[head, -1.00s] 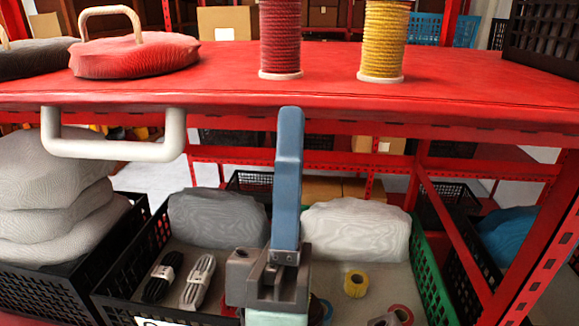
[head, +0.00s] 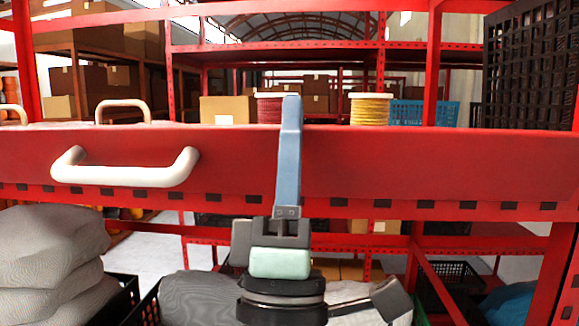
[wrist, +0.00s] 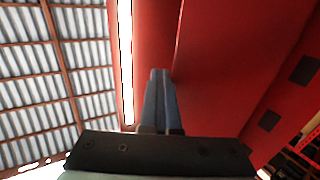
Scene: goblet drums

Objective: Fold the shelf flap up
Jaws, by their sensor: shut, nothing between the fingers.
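The shelf flap (head: 400,165) is a long red panel standing about upright along the shelf's front edge in the head view. A white handle (head: 125,167) sits on its face at left. My gripper (head: 291,103) is shut and empty, its blue fingers pointing up in front of the flap, right of the handle, with the tips slightly above its top edge. The wrist view shows the fingers (wrist: 160,78) shut beside the red panel (wrist: 225,65). I cannot tell whether they touch it.
A black crate (head: 526,75) stands at back right. Stacked grey bags (head: 45,255) lie below at left. A red upright (head: 555,265) stands at right.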

